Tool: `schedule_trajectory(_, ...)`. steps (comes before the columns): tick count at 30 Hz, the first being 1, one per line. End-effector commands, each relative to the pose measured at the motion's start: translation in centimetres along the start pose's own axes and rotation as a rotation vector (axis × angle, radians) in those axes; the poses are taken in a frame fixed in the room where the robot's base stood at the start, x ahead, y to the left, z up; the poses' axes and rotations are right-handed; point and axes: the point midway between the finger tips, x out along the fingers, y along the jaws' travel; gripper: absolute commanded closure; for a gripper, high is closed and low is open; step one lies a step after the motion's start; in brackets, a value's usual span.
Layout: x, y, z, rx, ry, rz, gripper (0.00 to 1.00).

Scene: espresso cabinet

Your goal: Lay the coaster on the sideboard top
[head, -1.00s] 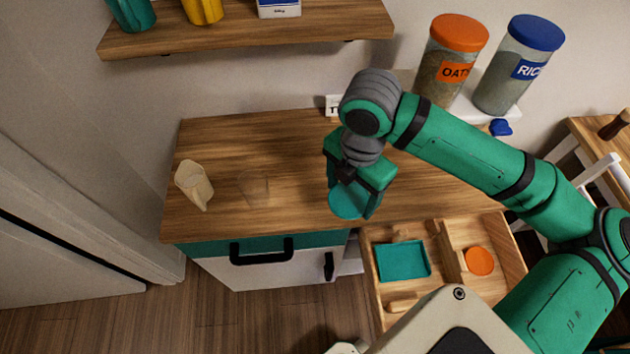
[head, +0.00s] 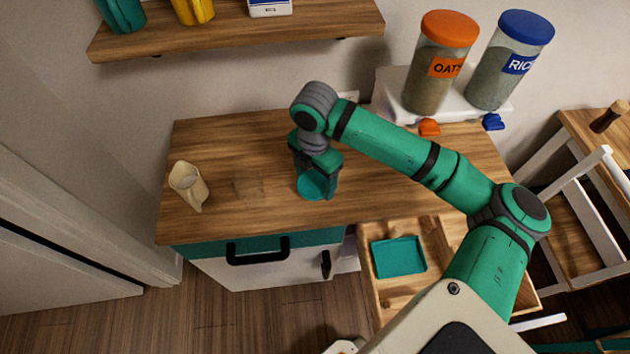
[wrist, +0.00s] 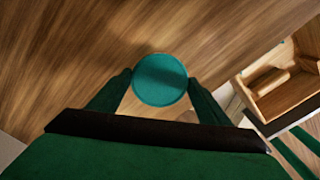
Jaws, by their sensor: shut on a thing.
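The round teal coaster (head: 311,186) is between the fingers of my gripper (head: 318,188), over the wooden sideboard top (head: 222,145) near its front edge. In the wrist view the coaster (wrist: 160,80) lies flat between the two fingertips of my gripper (wrist: 159,86), which touch its sides. Wood grain of the sideboard top fills the view around it. The coaster looks close to the wood; I cannot tell whether it touches.
An open drawer (head: 372,296) holding a square teal tray (head: 398,257) juts out at the front right. Oats (head: 437,62) and rice (head: 509,60) jars stand at the back right.

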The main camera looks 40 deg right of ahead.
Motion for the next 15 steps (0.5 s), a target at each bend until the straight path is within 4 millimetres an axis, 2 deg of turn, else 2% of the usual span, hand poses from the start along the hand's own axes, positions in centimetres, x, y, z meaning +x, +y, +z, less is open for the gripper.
schedule_trajectory(3, 1.4, 0.0, 0.0, 0.002, 0.002, 0.001, 0.53)
schedule_trajectory(15, 1.9, 0.0, 0.0, 0.001, 0.0, 0.001, 0.53)
